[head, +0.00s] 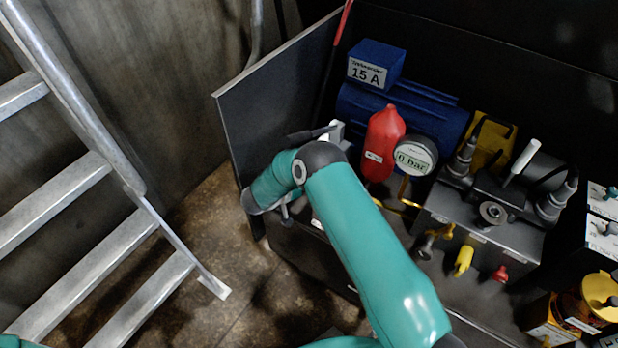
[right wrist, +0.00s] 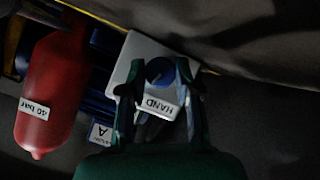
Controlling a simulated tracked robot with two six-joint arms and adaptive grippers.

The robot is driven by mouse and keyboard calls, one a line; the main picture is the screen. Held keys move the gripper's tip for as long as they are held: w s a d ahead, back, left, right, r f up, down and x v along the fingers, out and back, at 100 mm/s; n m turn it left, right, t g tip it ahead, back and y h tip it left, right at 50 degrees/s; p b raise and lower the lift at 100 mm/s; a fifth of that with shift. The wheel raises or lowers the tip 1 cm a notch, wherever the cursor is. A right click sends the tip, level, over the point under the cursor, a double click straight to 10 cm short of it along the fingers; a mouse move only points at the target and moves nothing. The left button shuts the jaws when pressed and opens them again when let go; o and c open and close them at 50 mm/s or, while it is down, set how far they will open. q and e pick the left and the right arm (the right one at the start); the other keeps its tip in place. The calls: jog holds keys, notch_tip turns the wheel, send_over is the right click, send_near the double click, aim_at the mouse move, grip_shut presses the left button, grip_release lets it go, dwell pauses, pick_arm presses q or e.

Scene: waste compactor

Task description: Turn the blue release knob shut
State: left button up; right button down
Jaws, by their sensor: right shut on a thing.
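The blue release knob (right wrist: 159,70) shows in the right wrist view as a round blue top with a bar across it, on a white block (right wrist: 145,48) with a label reading HAND. My right gripper (right wrist: 157,74) has its two fingers on either side of the knob and is shut on it. How far the knob is turned is hard to tell in the dim light. In the head view the knob is hidden near my right arm's wrist, by the dark side panel. My left gripper is not in view.
Close by are a red bottle (head: 383,145), labelled 40 bar in the wrist view (right wrist: 45,95), and a gauge (head: 415,156) reading 0 bar. A blue motor (head: 430,108) stands behind. A dark panel (head: 270,95) and metal stairs (head: 95,215) are on the left.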

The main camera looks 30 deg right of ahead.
jog(key=shift+w+a+n+g+h+b, duration=0.25)
jog(key=shift+w+n+g, duration=0.2)
jog(key=shift+n, duration=0.25)
jog(key=shift+n+g+h+b, duration=0.35)
jog(key=shift+n, duration=0.15)
jog(key=shift+r, duration=0.1)
jog(key=c, duration=1.1)
grip_release()
jog(key=v, duration=1.2)
jog(key=shift+w, duration=0.15)
